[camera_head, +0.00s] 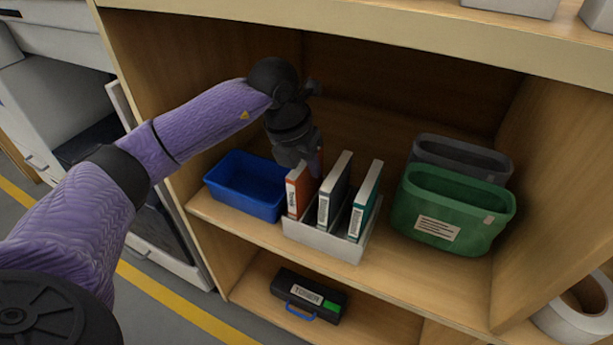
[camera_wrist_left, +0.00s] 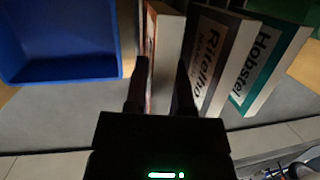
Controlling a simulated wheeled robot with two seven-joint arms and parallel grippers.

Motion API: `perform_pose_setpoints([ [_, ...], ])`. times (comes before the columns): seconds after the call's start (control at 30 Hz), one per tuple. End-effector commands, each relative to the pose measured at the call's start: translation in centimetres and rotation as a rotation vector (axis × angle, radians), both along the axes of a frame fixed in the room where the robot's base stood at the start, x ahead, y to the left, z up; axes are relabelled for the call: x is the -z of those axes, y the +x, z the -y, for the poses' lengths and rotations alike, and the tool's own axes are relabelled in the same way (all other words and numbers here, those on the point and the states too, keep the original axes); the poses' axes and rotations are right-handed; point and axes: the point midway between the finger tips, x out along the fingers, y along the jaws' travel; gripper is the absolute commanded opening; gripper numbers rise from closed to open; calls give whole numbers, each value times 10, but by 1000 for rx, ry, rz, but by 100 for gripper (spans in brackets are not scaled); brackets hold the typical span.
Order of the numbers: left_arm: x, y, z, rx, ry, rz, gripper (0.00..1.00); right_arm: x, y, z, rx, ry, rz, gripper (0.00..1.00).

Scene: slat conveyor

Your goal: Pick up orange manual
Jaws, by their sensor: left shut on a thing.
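The orange manual (camera_head: 297,192) stands upright at the left end of a light grey holder (camera_head: 322,239) on the shelf. It also shows in the left wrist view (camera_wrist_left: 166,50), seen from above, between the two fingers. My left gripper (camera_head: 309,160) reaches down over it from behind, and its fingers (camera_wrist_left: 160,85) are shut on the manual's upper part. The fingers partly hide the manual in the head view. A dark grey manual (camera_head: 334,190) and a teal manual (camera_head: 365,201) stand to its right in the same holder. My right gripper is not in view.
A blue bin (camera_head: 246,198) stands close left of the holder. A green bin (camera_head: 440,228) and a dark grey bin (camera_head: 462,154) stand to the right. The upper shelf board (camera_head: 400,32) runs overhead.

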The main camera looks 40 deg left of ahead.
Motion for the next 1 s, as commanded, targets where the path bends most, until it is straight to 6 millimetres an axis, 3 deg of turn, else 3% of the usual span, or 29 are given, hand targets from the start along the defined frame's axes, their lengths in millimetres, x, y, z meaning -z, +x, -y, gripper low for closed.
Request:
perform_pose_setpoints([
  [0.2, -5, 1, 2, 7, -6, 2, 0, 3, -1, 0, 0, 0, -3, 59],
  [0.4, -29, 0, 3, 6, -7, 8, 0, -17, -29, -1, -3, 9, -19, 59],
  [0.5, -53, 0, 2, 5, -8, 13, 0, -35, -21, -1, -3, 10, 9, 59],
  [0.53, -53, -3, 3, 5, -5, 11, 0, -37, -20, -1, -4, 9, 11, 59],
  [1.0, -43, -112, 27, 3, 0, -4, 0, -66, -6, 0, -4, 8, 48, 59],
])
